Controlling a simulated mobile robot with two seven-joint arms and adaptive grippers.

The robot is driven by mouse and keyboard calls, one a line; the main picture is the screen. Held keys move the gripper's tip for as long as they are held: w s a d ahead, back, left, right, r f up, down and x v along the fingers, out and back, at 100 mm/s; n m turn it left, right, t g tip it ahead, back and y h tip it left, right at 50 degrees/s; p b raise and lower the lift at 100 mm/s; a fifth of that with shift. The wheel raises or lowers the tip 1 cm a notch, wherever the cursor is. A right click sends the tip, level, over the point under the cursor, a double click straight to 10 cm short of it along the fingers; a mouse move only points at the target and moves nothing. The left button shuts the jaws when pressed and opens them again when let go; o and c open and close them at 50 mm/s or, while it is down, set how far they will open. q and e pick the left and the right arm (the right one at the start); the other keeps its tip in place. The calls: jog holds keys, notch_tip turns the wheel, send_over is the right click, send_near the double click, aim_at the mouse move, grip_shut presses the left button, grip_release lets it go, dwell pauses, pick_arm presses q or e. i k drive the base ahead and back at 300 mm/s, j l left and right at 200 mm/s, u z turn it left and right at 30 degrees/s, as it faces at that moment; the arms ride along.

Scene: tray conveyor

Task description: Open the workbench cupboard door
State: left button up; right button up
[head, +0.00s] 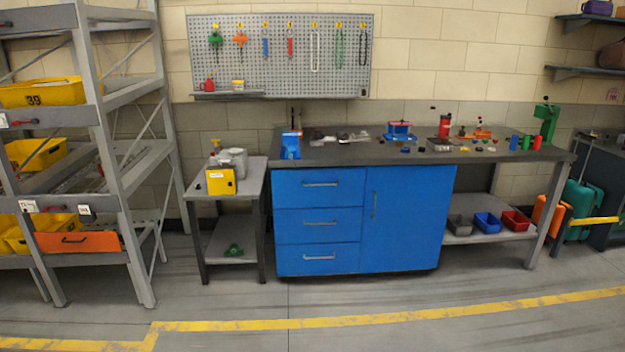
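The workbench (345,153) stands against the far wall with a dark top. Under it is a blue cabinet with several drawers on the left and the cupboard door (410,222) on the right. The door looks shut, flush with the cabinet front. Its vertical handle (374,205) is near its left edge, beside the drawers. Neither of my grippers shows in the head view.
The floor (370,290) before the cabinet is clear, crossed by a yellow line (400,314). A small side table (250,183) stands left of the cabinet, a rack (115,120) further left. Open shelf space with small bins (486,224) lies right of the door.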

aim_at(406, 206)
jog(key=i+z, duration=0.1)
jog(key=i, duration=0.7)
jog(key=i+j+z, duration=0.1)
jog(key=i, duration=0.75)
jog(key=i+l+z, duration=0.15)
jog(key=i+l, duration=0.15)
jog(key=i+l+z, duration=0.15)
jog(key=i, duration=0.4)
jog(key=i+l+z, duration=0.15)
jog(key=i, duration=0.25)
jog(key=i+l+z, duration=0.15)
jog(key=i, duration=0.3)
